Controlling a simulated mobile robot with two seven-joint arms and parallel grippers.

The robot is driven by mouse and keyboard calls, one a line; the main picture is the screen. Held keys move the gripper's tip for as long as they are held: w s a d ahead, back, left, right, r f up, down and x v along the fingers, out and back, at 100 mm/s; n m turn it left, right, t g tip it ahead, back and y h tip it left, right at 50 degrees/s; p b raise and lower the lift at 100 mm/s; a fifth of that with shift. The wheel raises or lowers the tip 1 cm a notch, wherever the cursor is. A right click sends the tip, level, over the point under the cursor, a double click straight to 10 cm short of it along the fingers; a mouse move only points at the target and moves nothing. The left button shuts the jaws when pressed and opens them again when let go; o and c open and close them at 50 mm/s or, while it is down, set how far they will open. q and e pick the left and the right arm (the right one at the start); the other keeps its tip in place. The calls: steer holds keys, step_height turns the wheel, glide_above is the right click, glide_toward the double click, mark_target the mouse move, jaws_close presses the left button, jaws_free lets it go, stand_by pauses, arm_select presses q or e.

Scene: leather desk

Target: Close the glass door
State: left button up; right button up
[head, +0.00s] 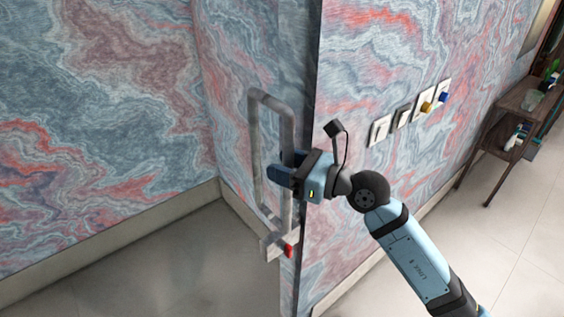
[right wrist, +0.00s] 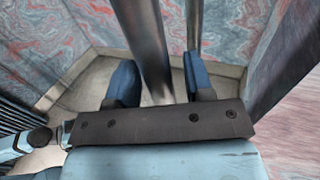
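The glass door's metal handle (head: 257,140), a tall grey loop of two upright bars, stands near the middle of the head view. The clear pane is hard to make out, so I cannot tell how far the door stands open. A small red part (head: 289,250) shows at the handle's lower end. My right gripper (head: 285,170) is at the handle. In the right wrist view its blue fingers (right wrist: 160,80) are apart, with one metal bar (right wrist: 147,40) between them; a narrow gap shows beside the right finger. A second bar (right wrist: 194,35) lies beyond. My left gripper is not in view.
A marbled wall (head: 350,70) with several switches (head: 380,130) runs along the right, behind my right arm. A small brown shelf (head: 500,135) with items stands far right. Another marbled wall (head: 100,120) is on the left. The grey floor (head: 140,265) at lower left is clear.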

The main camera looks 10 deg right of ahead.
steer(key=b+v, duration=0.4)
steer(key=v, duration=1)
steer(key=shift+s+r, duration=0.1)
steer(key=shift+r, duration=0.05)
